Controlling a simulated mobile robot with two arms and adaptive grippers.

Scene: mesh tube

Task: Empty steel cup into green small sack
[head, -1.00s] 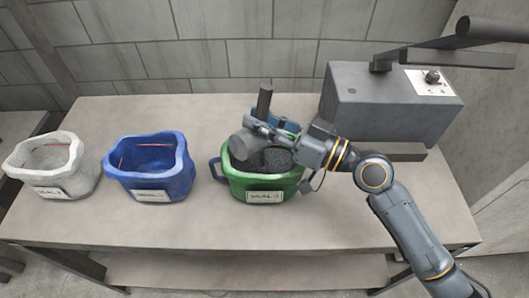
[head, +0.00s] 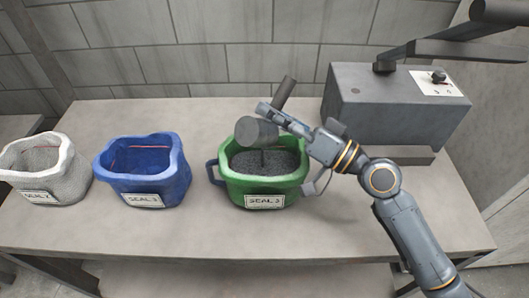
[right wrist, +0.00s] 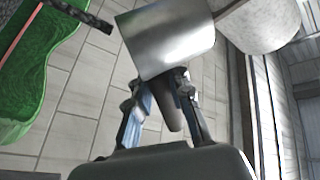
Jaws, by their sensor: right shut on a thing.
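The green small sack (head: 264,187) stands open on the table with a "SEAL 3" label. Dark grains (head: 270,162) lie inside it. My right gripper (head: 275,113) is shut on the handle of the steel cup (head: 257,132), holding it tipped above the sack's back left part. A thin dark stream runs from the cup down to the grains. In the right wrist view the cup (right wrist: 165,38) is in front of the fingers (right wrist: 160,95), and the green sack (right wrist: 35,85) is at the left. The cup's inside is hidden. My left gripper is out of view.
A blue sack (head: 144,178) and a whitish sack (head: 45,170) stand open to the left of the green one. A grey machine box (head: 390,110) stands at the back right. The table (head: 210,118) is bare behind the sacks.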

